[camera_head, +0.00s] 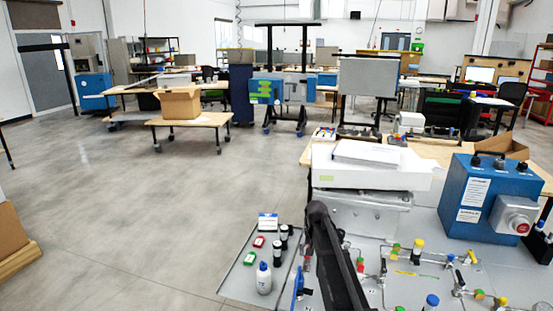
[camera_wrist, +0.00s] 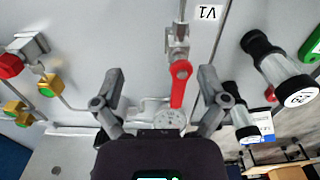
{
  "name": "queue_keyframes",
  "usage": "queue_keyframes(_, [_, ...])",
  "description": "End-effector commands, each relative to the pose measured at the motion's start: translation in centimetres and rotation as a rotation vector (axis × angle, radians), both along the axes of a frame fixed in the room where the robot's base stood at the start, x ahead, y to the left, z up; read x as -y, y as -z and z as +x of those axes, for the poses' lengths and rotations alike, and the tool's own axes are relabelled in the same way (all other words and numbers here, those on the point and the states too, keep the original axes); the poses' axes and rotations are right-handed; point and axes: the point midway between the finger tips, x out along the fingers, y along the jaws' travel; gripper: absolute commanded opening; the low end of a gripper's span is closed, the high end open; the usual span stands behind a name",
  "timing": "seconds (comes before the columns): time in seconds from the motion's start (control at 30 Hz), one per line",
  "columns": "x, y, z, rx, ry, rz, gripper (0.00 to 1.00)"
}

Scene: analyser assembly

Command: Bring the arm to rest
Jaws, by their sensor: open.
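My gripper (camera_wrist: 160,82) shows in the wrist view with its two grey fingers spread apart. A red valve handle (camera_wrist: 181,84) on a metal fitting appears between the fingers. I see no finger touching it, and the space between is otherwise empty. The fitting joins thin tubing on a grey panel (camera_wrist: 135,50) marked "V1". My dark arm (camera_head: 335,260) crosses the lower middle of the head view, over the panel. The gripper itself cannot be made out there.
A blue box (camera_head: 487,200) with a grey-and-red knob stands at right. Open floor (camera_head: 150,210) lies left.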

Motion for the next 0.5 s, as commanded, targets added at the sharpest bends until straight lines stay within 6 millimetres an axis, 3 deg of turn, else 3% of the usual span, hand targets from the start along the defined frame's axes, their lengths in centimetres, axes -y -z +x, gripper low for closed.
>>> queue_keyframes(0.03, [0.2,-0.3,-2.6,0.0,-0.014,0.0,0.93])
queue_keyframes(0.5, [1.6,-1.9,-19.7,0.0,-0.18,0.0,0.93])
